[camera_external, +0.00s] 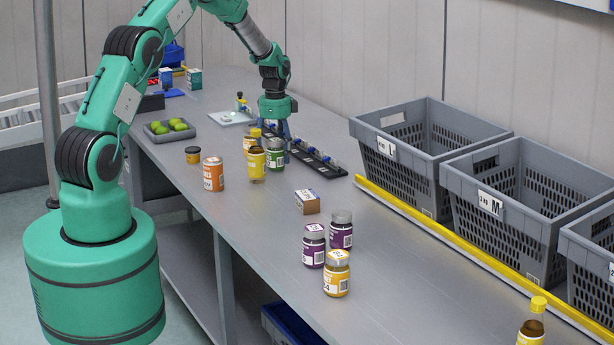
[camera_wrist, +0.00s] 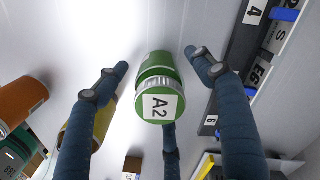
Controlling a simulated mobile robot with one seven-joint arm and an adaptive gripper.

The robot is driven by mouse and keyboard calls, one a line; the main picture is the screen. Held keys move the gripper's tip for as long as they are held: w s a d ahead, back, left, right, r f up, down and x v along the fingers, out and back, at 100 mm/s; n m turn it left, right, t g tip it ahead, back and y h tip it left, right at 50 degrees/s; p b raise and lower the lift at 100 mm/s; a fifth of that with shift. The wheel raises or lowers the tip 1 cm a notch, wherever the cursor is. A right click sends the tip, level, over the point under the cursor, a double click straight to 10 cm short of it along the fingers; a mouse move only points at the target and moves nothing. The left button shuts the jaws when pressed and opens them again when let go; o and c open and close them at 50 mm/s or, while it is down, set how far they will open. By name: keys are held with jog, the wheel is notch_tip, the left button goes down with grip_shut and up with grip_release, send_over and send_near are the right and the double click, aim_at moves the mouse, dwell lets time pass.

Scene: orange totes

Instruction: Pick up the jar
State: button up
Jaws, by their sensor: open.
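A green jar (camera_external: 275,156) with a lid labelled A2 stands on the grey table below my gripper (camera_external: 276,130). In the wrist view, the green jar (camera_wrist: 158,92) is near the middle. The fingers of my gripper (camera_wrist: 158,72) are spread open around it, left, right and below in the picture, with nothing held. Two purple jars (camera_external: 314,246) and a yellow jar (camera_external: 337,275) stand farther forward on the table. In the external view, the fingers are partly hidden behind the bottle and the jar.
Yellow bottles (camera_external: 257,165) stand close left of the green jar. An orange can (camera_external: 213,174) and a small dark jar (camera_external: 193,155) are farther left. A black rack (camera_external: 318,161) lies close right. Grey crates (camera_external: 440,155) line the right side behind a yellow rail (camera_external: 420,220). A small box (camera_external: 307,201) lies mid-table.

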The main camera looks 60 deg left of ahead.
jog(key=c, duration=1.6)
jog(key=shift+o, duration=0.2)
jog(key=shift+r, duration=0.15)
notch_tip(320, 180, up, 10)
jog(key=shift+f+p, duration=0.1)
jog(key=shift+p, duration=0.5)
